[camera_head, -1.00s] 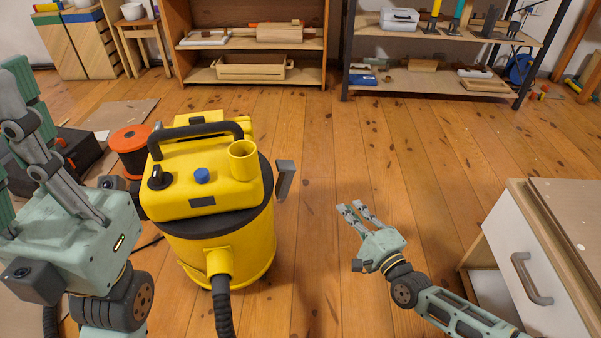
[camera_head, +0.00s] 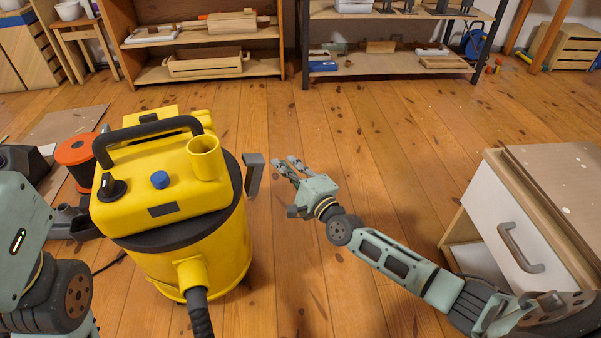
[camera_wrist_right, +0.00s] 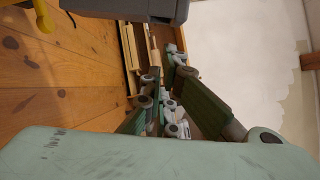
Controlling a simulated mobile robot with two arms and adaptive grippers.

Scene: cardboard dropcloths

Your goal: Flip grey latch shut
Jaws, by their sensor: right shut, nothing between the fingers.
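The grey latch (camera_head: 254,174) sticks out from the right side of the yellow vacuum cleaner (camera_head: 219,240), standing away from the drum below the dark rim. My right gripper (camera_head: 283,163) is shut and empty, just right of the latch, with its fingers pointing towards it. In the head view a small gap shows between them. In the right wrist view a grey part (camera_wrist_right: 130,12), which looks like the latch, fills the top edge near the fingers (camera_wrist_right: 160,100). My left gripper's body (camera_head: 22,235) is at the left edge; its fingers are outside the picture.
A white-fronted drawer cabinet (camera_head: 510,235) stands at the right, beside my right arm. An orange spool (camera_head: 75,152) and dark items lie left of the vacuum. Shelves (camera_head: 210,75) line the back. The wooden floor between vacuum and cabinet is clear.

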